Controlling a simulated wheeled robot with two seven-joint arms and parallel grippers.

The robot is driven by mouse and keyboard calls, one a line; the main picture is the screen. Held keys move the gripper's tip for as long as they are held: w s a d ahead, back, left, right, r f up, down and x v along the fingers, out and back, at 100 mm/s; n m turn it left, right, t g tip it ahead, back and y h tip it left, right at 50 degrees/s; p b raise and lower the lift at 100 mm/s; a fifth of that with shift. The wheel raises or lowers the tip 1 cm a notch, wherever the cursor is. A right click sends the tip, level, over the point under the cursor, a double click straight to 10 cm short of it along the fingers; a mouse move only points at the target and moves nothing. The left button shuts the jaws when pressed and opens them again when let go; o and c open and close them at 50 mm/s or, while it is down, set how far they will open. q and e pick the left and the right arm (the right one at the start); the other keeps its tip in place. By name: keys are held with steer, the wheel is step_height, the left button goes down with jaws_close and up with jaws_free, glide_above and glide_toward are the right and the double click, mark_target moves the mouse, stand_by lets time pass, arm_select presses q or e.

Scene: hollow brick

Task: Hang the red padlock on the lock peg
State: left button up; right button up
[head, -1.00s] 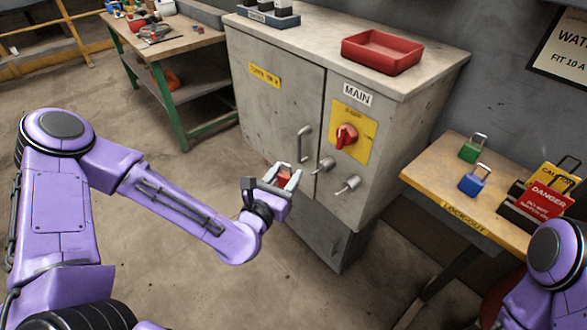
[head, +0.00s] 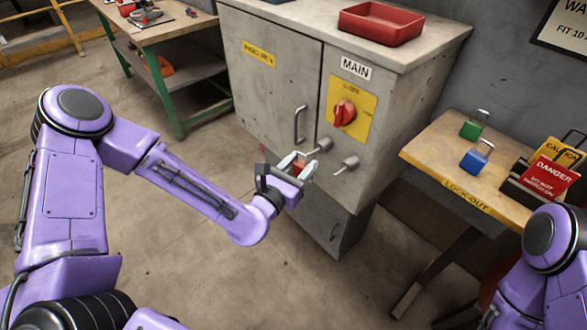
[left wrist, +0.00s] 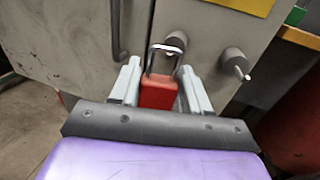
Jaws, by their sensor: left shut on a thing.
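My left gripper (head: 296,170) is shut on the red padlock (left wrist: 158,92) in front of the grey cabinet. The padlock's body sits between the fingers, with its metal shackle pointing up toward the cabinet in the left wrist view. Two metal pegs stick out of the cabinet front: a left peg (head: 320,148) and a right peg (head: 346,164). In the left wrist view the shackle's top overlaps the left peg (left wrist: 177,39); I cannot tell whether it is around it or only in front. The right peg (left wrist: 236,62) stands clear. My right gripper is out of view.
The cabinet has a door handle (head: 299,124) left of the pegs and a red rotary switch (head: 344,112) above them. A yellow-edged table (head: 425,151) at right bears a green padlock (head: 473,129), a blue padlock (head: 476,158) and tags. Floor before the cabinet is open.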

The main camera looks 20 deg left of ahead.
arm_select(q)
steer(key=shift+w+d+f, duration=0.1)
steer(key=shift+w+d, duration=0.25)
steer(key=shift+w, duration=0.35)
steer(key=shift+w+d, duration=0.35)
steer(key=shift+w, duration=0.3)
steer(key=shift+w+d+f+b, duration=0.1)
steer(key=shift+w+f+b, duration=0.1)
steer(key=shift+b, duration=0.35)
steer(key=shift+w+d+f, duration=0.25)
steer(key=shift+w+f, duration=0.05)
steer(key=shift+w, duration=0.2)
steer(key=shift+s+a+r, duration=0.1)
steer(key=shift+s+r, duration=0.05)
steer(key=shift+s, duration=0.05)
steer(key=o, duration=1.1)
